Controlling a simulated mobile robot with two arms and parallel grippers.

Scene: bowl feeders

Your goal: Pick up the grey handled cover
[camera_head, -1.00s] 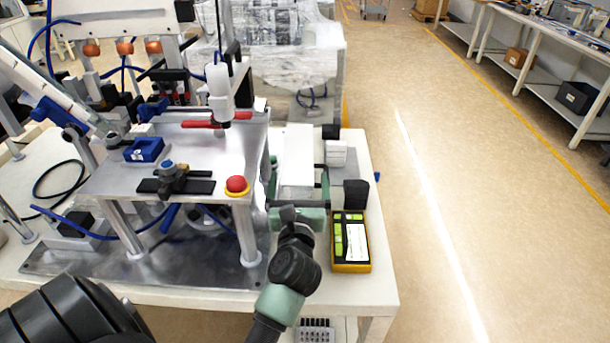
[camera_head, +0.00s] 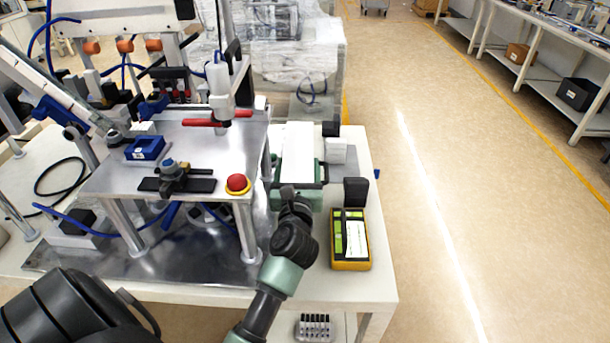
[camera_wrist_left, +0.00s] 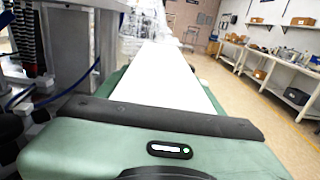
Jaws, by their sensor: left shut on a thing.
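A long pale, nearly white block-like piece (camera_head: 298,146), which I take to be the grey handled cover, lies at the right of the table beside the metal stand. No handle can be made out on it. My left gripper (camera_head: 299,168), with a green body, reaches it from the near end. Its green fingers lie along both sides and are shut on it. In the left wrist view the pale piece (camera_wrist_left: 163,75) stretches away from my green palm, between the fingers. The grip contact itself is mostly hidden. My right gripper is not in view.
A metal stand (camera_head: 215,160) with a red button (camera_head: 238,183) stands close on the left. Open floor (camera_head: 470,180) lies further right.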

